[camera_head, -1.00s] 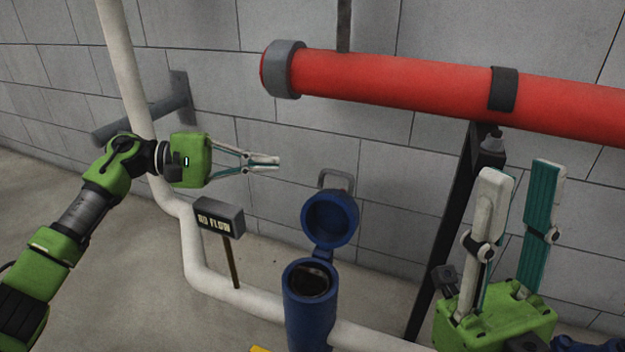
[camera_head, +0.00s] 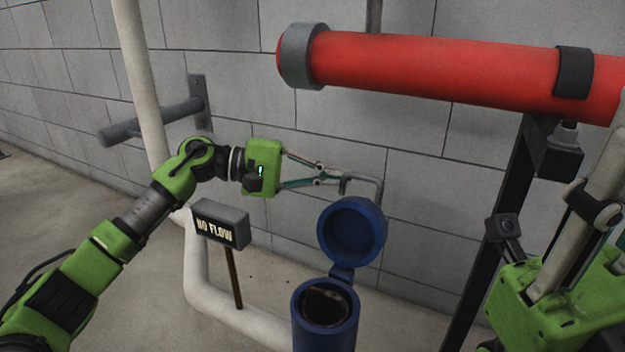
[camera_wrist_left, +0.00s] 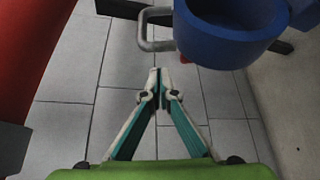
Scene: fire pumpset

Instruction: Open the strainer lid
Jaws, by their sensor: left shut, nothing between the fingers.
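The blue strainer (camera_head: 325,325) stands upright with its round mouth uncovered and its inside dark. Its blue lid (camera_head: 350,232) is swung up on the hinge, its hollow underside facing me. A grey handle (camera_head: 376,190) sticks up from the lid. My left gripper (camera_head: 343,180) is shut and empty, its tips close beside the handle. In the left wrist view the shut tips (camera_wrist_left: 160,72) lie just short of the handle (camera_wrist_left: 147,28), beside the lid (camera_wrist_left: 225,35). My right gripper (camera_head: 590,200) is at the right edge, partly cut off, its fingers apart.
A red pipe (camera_head: 440,68) runs along the block wall above. A "NO FLOW" sign (camera_head: 220,224) stands left of the strainer, by a white pipe (camera_head: 140,90). A dark support post (camera_head: 497,240) stands to the right. Floor at left is clear.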

